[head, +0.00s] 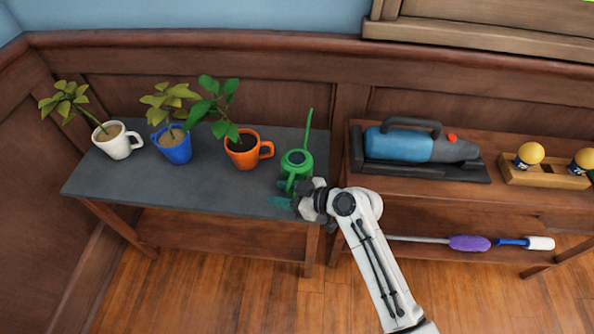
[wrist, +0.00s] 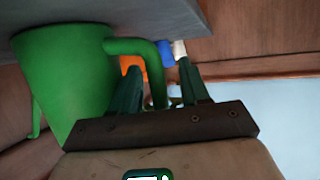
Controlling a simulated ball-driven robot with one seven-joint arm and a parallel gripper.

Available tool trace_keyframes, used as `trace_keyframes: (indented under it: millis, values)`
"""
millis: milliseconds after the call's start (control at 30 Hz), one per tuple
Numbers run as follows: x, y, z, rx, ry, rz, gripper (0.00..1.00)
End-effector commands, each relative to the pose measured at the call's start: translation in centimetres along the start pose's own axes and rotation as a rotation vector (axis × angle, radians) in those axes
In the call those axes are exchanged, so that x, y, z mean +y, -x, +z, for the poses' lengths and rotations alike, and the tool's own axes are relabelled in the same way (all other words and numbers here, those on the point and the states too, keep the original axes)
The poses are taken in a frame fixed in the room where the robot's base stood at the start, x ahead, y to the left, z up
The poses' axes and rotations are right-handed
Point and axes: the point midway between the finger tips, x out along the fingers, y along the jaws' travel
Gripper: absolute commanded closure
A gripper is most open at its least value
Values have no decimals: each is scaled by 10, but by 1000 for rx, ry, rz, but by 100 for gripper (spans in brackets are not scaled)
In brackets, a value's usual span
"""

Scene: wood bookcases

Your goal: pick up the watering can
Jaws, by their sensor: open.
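The green watering can (head: 297,166) stands on the right end of the dark grey table top, its thin spout pointing up and back. My gripper (head: 282,202) is at the near side of the can, over the table's front right edge. In the wrist view the can's body (wrist: 62,75) fills the left side, and its curved handle (wrist: 150,50) runs down between the two dark green fingers of my gripper (wrist: 157,65). The fingers are apart, with a gap seen around the handle. Whether either finger touches it, I cannot tell. My wrist hides part of the can's lower side in the head view.
An orange mug (head: 243,157), a blue pot (head: 175,152) and a white mug (head: 118,148), each with a plant, stand left on the grey table (head: 200,190). A wooden bench (head: 400,195) on the right holds a blue handheld vacuum (head: 400,145) and yellow-topped objects (head: 530,155).

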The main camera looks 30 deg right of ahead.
Motion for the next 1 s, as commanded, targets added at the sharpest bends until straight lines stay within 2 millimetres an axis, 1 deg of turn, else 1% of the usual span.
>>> trace_keyframes:
  millis: [100,567,1000]
  values:
    - [0,0,0,0,0,0,56]
    - [0,1,0,0,0,0,100]
    - [1,1,-2,2,3,2,100]
